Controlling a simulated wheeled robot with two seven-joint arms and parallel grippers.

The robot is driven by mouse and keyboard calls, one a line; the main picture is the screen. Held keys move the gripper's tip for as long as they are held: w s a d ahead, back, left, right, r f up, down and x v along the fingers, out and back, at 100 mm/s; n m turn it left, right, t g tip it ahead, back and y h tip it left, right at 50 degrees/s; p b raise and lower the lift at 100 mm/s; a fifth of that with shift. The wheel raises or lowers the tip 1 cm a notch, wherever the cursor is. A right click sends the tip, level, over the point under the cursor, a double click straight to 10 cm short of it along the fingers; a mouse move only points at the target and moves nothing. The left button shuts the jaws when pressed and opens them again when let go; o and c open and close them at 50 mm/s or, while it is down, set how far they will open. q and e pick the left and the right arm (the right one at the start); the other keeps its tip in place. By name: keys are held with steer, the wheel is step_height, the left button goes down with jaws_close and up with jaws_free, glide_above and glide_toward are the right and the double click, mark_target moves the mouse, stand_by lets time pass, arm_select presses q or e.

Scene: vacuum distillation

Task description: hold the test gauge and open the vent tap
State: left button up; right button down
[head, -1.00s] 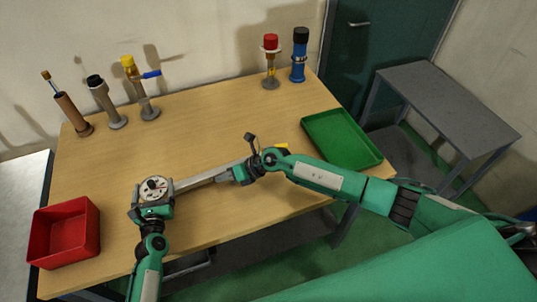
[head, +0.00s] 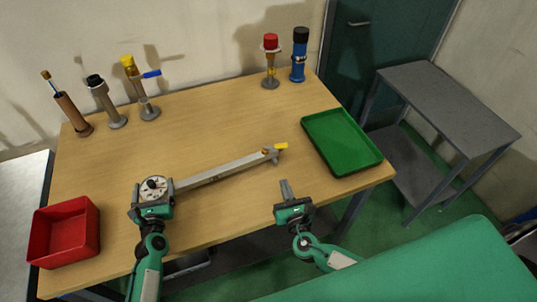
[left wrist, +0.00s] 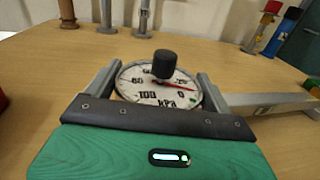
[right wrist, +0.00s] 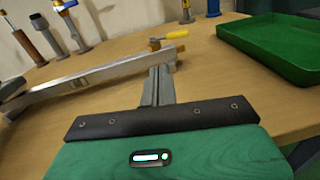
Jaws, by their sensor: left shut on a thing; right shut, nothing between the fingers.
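The test gauge (head: 155,186) is a round white dial at the left end of a grey bar. In the left wrist view the dial (left wrist: 150,92) reads in kPa, and a black knob hides its upper part. My left gripper (head: 153,196) is shut on the gauge, one finger on each side. The vent tap (head: 280,147) has a yellow handle at the bar's right end. The handle (right wrist: 177,35) points right, roughly along the bar, in the right wrist view. My right gripper (head: 285,184) is shut and empty, apart from the tap, on its near side.
A red bin (head: 64,232) stands at the front left and a green tray (head: 341,141) at the right. Several upright fittings stand along the table's back edge, one with a blue lever (head: 151,74). The table (head: 215,130) is clear behind the bar.

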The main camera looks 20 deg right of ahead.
mark_target(276, 147)
steer(key=shift+s+d+m+h, duration=0.3)
steer(key=shift+s+d+h, duration=0.4)
steer(key=shift+d+h, duration=0.15)
steer(key=shift+w+d, duration=0.2)
steer(key=shift+d, duration=0.05)
steer(key=w, duration=0.4)
steer(key=w+d, duration=0.1)
steer(key=w, duration=0.8)
steer(key=shift+w+d, duration=0.1)
steer(key=shift+d, duration=0.3)
steer(key=shift+w+d+n+y, duration=0.45)
steer(key=shift+w+n+y, duration=0.15)
steer(key=shift+y, duration=0.25)
steer(key=shift+w+d, duration=0.2)
steer(key=shift+w, duration=0.1)
